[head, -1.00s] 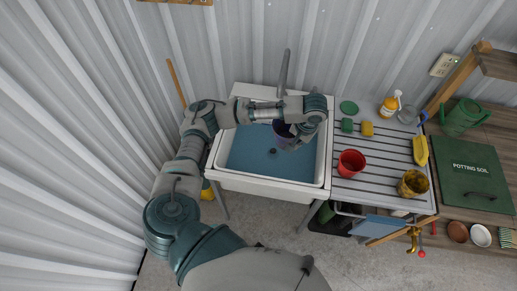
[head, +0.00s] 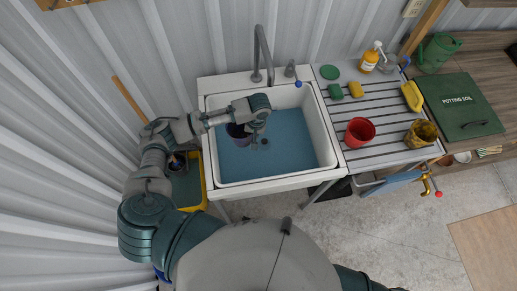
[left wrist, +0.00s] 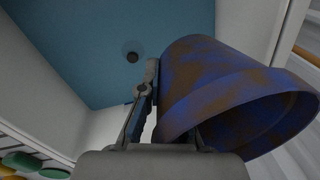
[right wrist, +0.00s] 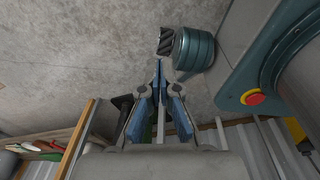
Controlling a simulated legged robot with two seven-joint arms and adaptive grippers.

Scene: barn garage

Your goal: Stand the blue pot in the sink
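The blue pot (head: 237,131), blue with brown patches, is over the sink's blue basin, left of the drain in the head view. The white-rimmed sink (head: 328,150) stands against the metal wall. My left gripper (head: 254,126) is at the pot's right side; in the left wrist view its fingers (left wrist: 172,112) grip the pot's wall near the rim. The pot (left wrist: 215,80) has its base pointing towards the basin floor. I cannot tell whether it touches that floor. My right gripper (right wrist: 159,68) looks shut and empty, away from the sink over concrete.
A grey tap (head: 262,55) rises behind the basin. The slatted drainboard at right holds a red pot (head: 359,132), a yellow-stained pot (head: 420,133), sponges and a soap bottle (head: 369,60). A yellow-edged bin (head: 188,190) is at lower left. The basin's right half is clear.

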